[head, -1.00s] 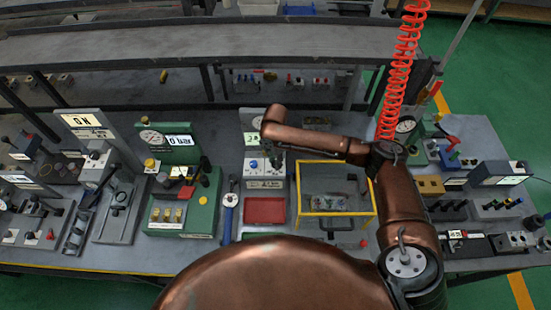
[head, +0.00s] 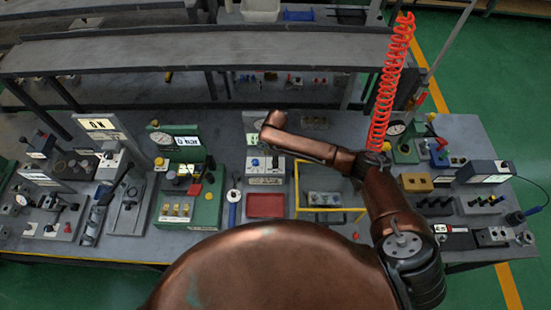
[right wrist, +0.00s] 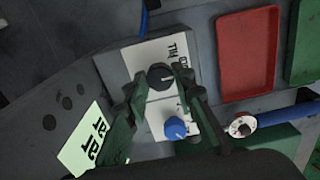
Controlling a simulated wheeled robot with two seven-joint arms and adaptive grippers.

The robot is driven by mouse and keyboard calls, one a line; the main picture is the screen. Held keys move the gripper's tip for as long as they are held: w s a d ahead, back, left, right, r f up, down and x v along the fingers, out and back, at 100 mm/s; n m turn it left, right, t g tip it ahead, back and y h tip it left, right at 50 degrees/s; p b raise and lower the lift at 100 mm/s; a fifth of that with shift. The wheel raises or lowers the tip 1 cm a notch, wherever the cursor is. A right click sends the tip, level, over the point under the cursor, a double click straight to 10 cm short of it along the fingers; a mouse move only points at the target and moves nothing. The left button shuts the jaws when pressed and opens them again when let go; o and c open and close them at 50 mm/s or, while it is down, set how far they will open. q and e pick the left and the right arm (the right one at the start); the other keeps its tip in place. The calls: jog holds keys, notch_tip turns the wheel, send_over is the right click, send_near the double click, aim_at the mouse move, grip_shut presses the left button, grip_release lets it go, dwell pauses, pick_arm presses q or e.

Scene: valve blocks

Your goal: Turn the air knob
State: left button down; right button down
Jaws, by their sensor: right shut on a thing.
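The valve block (head: 266,180) stands in the middle of the bench, with a blue knob (head: 255,163) on its left. In the right wrist view the block shows a black knob (right wrist: 160,76) beside the blue knob (right wrist: 175,128) on a white panel with black lettering. My right gripper (right wrist: 164,86) has its two dark green fingers on either side of the black knob and is shut on it. In the head view my right gripper (head: 276,150) is small and partly hidden by my arm. My left gripper is not in view.
A red tray (head: 265,205) lies in front of the block. A yellow-framed box (head: 335,213) stands to its right, and a green gauge unit (head: 186,210) to its left. A red coiled hose (head: 390,80) hangs at the right. A lit display (right wrist: 93,143) shows near the gripper.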

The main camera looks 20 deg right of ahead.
dwell(0.4)
jog(key=c, duration=1.6)
grip_release()
notch_tip(320, 180, up, 12)
